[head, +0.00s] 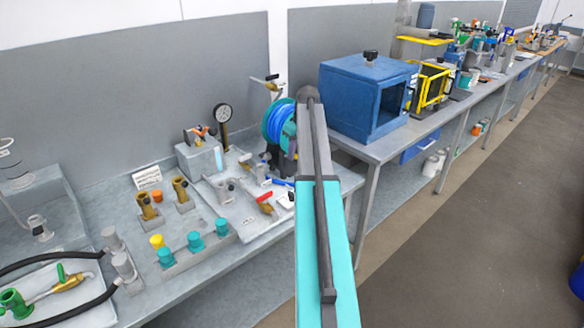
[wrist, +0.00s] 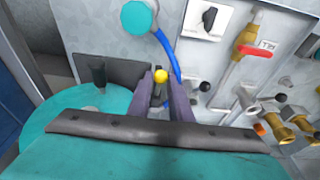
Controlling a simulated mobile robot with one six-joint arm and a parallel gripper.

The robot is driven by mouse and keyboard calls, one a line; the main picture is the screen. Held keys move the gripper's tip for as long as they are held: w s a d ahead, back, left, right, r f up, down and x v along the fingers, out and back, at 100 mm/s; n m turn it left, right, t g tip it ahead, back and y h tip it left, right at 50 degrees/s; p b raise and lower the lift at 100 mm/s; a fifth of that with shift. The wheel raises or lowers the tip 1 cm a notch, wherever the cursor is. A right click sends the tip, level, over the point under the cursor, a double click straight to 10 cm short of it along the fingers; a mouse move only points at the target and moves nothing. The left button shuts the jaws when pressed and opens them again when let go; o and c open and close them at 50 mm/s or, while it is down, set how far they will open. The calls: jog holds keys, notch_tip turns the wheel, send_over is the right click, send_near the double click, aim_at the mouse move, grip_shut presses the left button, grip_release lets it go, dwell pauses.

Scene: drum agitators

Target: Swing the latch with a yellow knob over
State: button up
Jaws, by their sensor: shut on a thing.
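In the head view my own arm covers the place, and neither the gripper nor this knob shows there.
In the wrist view a blue hose (wrist: 170,52) runs close by the fingers from a teal round part (wrist: 138,17). A red-handled valve (wrist: 251,36) is at the right. In the head view a blue cabinet (head: 350,95) stands right of my arm, and a gauge (head: 223,113) left.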

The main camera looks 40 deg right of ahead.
jog(key=shift+w+d+r, duration=0.1)
jog(key=shift+w+r, duration=0.3)
jog(key=shift+r, duration=0.3)
jog(key=o, duration=0.9)
jog(key=p+v, duration=0.4)
jog(key=v, duration=0.4)
jog(key=shift+s+r+p, duration=0.25)
jog(key=shift+r+p, duration=0.1)
jog(key=shift+p, duration=0.05)
